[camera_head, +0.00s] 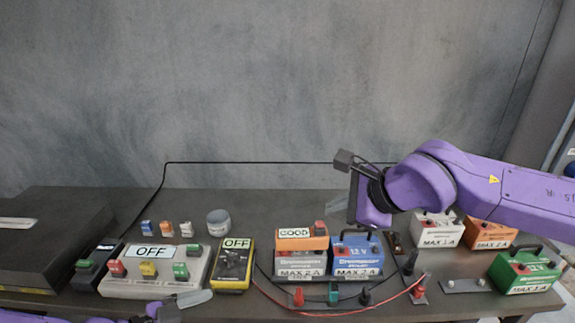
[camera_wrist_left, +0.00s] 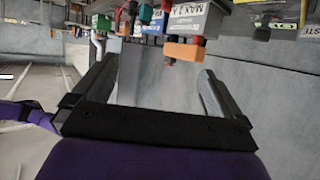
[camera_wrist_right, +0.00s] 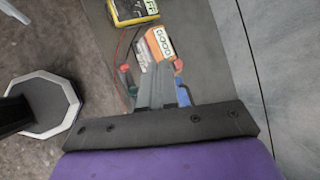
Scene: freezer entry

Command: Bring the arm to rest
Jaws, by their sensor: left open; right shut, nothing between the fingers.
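My right arm comes in from the right in the head view, with its purple wrist and dark gripper (camera_head: 352,195) raised above the bench, over the blue 12 V battery (camera_head: 357,254) and the orange box marked GOOD (camera_head: 302,240). In the right wrist view the right gripper's fingers (camera_wrist_right: 158,78) are together with nothing between them. My left gripper (camera_head: 182,303) shows only in part at the bottom left edge of the head view, in front of the grey switch box (camera_head: 118,288). In the left wrist view its fingers (camera_wrist_left: 155,82) are wide apart and empty.
The dark bench (camera_head: 265,203) holds a yellow meter (camera_head: 233,268), a green battery (camera_head: 525,269), orange (camera_head: 490,233) and white batteries (camera_head: 437,230), and a black case (camera_head: 45,245). Red and black leads lie near the front edge. The space above the bench's left half is clear.

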